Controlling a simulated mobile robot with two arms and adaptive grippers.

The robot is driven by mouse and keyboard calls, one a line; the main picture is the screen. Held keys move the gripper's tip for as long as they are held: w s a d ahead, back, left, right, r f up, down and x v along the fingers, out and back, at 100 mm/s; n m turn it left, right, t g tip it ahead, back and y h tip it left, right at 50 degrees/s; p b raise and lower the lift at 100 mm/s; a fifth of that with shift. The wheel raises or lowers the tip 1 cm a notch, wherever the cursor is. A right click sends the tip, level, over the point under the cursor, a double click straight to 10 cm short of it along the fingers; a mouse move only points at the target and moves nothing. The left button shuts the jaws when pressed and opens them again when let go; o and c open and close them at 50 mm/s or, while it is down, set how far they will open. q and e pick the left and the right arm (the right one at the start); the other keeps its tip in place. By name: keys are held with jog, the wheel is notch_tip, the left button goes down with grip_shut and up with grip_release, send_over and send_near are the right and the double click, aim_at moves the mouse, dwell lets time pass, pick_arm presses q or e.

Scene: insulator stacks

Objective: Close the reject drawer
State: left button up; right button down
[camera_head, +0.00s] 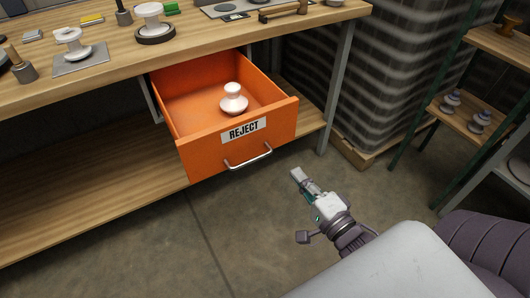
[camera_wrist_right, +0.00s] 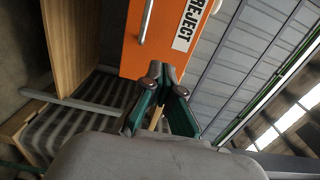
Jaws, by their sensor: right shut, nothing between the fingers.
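The orange reject drawer (camera_head: 205,152) hangs pulled out under the workbench in the head view, with a "REJECT" label (camera_head: 244,131) and a metal bar handle (camera_head: 248,157) on its front. A white insulator (camera_head: 233,99) stands inside it. My right gripper (camera_head: 297,174) is shut and empty, in front of the drawer and to the right of the handle, apart from it. In the right wrist view, the gripper fingertips (camera_wrist_right: 163,72) meet just below the drawer front (camera_wrist_right: 137,56), with the handle (camera_wrist_right: 147,20) beyond them. My left gripper is not in view.
The workbench top (camera_head: 110,62) holds insulators, tools and small parts. A bench leg (camera_head: 338,85) stands right of the drawer. Wrapped stacked goods on a pallet (camera_head: 365,152) and a shelf rack (camera_head: 462,118) are farther right. The floor before the drawer is clear.

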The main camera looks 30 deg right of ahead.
aim_at(264, 135)
jog(key=w, duration=1.3)
jog(key=shift+w+a+f+b, duration=0.1)
jog(key=shift+w+a+b, duration=0.1)
jog(key=shift+w+b, duration=0.1)
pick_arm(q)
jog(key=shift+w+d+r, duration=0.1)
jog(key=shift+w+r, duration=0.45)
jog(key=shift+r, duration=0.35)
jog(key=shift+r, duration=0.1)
